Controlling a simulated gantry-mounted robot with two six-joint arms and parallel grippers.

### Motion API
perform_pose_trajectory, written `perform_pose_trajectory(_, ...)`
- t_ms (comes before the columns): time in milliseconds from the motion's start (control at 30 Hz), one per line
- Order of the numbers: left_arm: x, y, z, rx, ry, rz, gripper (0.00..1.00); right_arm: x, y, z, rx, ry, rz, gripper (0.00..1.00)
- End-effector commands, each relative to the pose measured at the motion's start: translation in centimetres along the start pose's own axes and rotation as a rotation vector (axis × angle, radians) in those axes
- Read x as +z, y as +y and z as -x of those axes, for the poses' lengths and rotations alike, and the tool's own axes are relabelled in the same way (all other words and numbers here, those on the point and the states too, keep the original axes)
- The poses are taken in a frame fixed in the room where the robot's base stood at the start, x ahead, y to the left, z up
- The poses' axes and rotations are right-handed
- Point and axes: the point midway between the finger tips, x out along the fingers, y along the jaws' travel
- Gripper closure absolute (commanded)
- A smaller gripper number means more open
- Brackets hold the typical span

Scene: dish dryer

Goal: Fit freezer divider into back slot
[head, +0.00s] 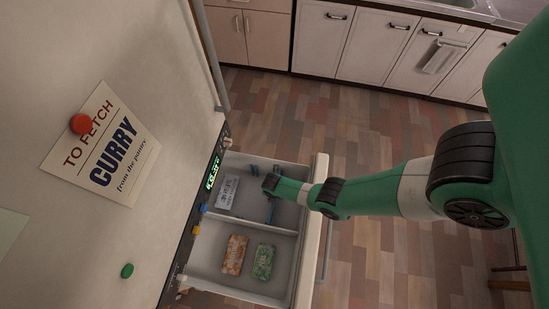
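The freezer drawer (282,293) is pulled out at the bottom centre of the head view. A pale wall, which looks like the divider (252,227), crosses the drawer near its middle. I cannot tell how its ends sit in the slots. My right arm comes in from the right, and its gripper (263,190) is over the upper compartment, apart from the divider in the picture. Dark bluish pieces show beside the wrist, but the fingers are too small to tell open from shut. My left gripper is out of view.
The upper compartment holds a grey labelled pack (228,192). The lower one holds an orange pack (235,254) and a green pack (264,262). Blue (203,208) and yellow (196,230) pieces sit by the drawer's left edge. The freezer front (110,50) stands left; open floor lies right.

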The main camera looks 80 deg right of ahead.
Motion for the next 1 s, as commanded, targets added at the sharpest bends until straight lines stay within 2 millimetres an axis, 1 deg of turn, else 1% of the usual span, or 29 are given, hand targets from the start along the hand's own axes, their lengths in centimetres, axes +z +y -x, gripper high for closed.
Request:
perform_pose_trajectory(33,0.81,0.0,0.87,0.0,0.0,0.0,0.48,-0.04,0.03,-1.16,0.0,0.0,-0.001,0.53)
perform_pose_trajectory(267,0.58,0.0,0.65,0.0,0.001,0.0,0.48,0.03,0.0,-0.88,0.0,0.0,0.0,0.53)
perform_pose_trajectory(300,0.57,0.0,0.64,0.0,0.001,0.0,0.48,0.03,0.0,-0.88,0.0,0.0,0.0,0.56)
perform_pose_trajectory(367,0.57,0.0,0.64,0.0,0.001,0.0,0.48,0.02,-0.01,-0.88,0.0,0.0,0.0,0.67)
perform_pose_trajectory(400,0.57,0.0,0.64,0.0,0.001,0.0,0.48,0.02,-0.01,-0.87,0.0,0.0,0.0,0.74)
perform_pose_trajectory(533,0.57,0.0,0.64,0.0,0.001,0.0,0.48,0.01,-0.01,-0.88,0.0,0.0,0.0,0.97)
perform_pose_trajectory(567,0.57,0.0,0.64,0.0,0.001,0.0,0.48,0.01,-0.01,-0.88,0.0,0.0,0.0,1.0)
perform_pose_trajectory(1000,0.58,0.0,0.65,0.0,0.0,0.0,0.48,0.01,0.0,-0.88,0.0,0.0,0.0,1.0)
